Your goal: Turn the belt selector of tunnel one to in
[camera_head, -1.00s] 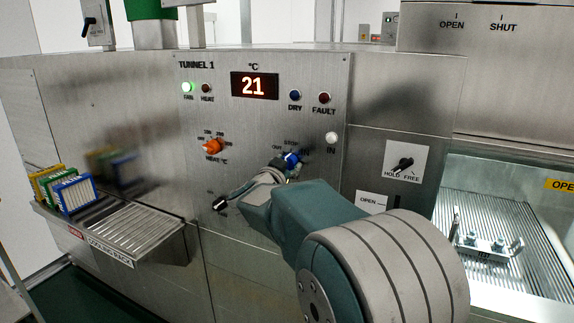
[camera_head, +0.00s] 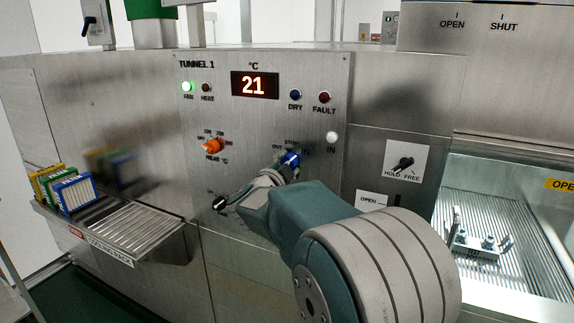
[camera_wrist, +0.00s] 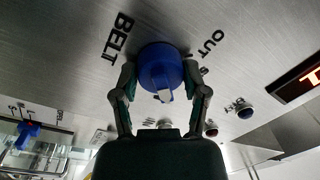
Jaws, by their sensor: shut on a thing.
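The belt selector (camera_wrist: 160,68) is a blue round knob with a white pointer on the steel tunnel one panel (camera_head: 225,120). In the wrist view the labels BELT and OUT show beside it, and other lettering is partly covered. My gripper (camera_wrist: 160,88) has one finger on each side of the knob and is shut on it. In the head view the knob (camera_head: 291,158) shows as a small blue patch at the tip of my gripper (camera_head: 283,165), with the rest hidden by my arm. The IN label stands to its right.
An orange heat knob (camera_head: 212,147) and a black knob (camera_head: 220,203) sit to the left. A white lamp (camera_head: 332,137) is to the right. A shelf (camera_head: 150,225) with coloured frames (camera_head: 75,192) juts out at the left. A hold/free switch (camera_head: 403,164) is farther right.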

